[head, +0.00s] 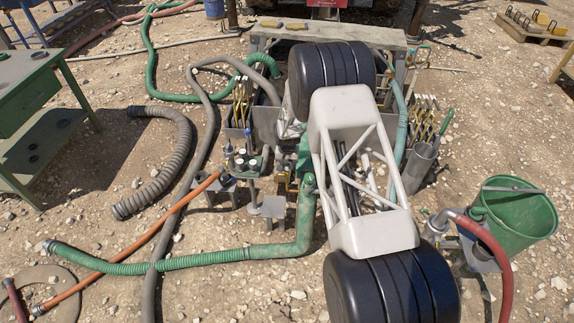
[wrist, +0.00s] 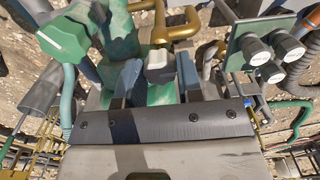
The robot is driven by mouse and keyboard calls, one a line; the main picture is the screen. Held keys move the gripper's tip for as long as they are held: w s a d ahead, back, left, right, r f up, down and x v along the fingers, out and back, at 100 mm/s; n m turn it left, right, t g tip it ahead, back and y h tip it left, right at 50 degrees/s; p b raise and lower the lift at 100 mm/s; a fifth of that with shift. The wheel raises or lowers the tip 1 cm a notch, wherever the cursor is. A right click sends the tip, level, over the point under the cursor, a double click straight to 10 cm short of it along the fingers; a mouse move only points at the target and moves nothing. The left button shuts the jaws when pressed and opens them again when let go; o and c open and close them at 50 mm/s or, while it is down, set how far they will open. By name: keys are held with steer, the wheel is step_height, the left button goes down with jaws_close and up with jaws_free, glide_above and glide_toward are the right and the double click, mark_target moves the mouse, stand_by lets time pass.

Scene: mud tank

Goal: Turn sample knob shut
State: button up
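In the wrist view my gripper (wrist: 159,68) is open, with its two blue-grey fingers apart. A small knob with a pale cap (wrist: 160,57) shows between the fingertips, with a gap visible on each side. I cannot tell whether the fingers reach around it or stay short of it, and its label is not readable. A larger green faceted knob (wrist: 64,38) stands to the left of the fingers. In the head view my arm hides the gripper and the small knob.
A green panel with several pale-capped knobs (wrist: 268,52) stands right of the fingers. Brass pipes (wrist: 165,22) run just beyond them. In the head view, a green hose (head: 190,261), a green bucket (head: 515,212) and the grey tank (head: 265,118) surround the arm.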

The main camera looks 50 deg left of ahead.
steer(key=c, duration=0.3)
steer(key=shift+m, duration=0.4)
steer(key=m, duration=0.3)
steer(key=shift+m, duration=0.3)
steer(key=m, duration=0.9)
steer(key=shift+m, duration=2.3)
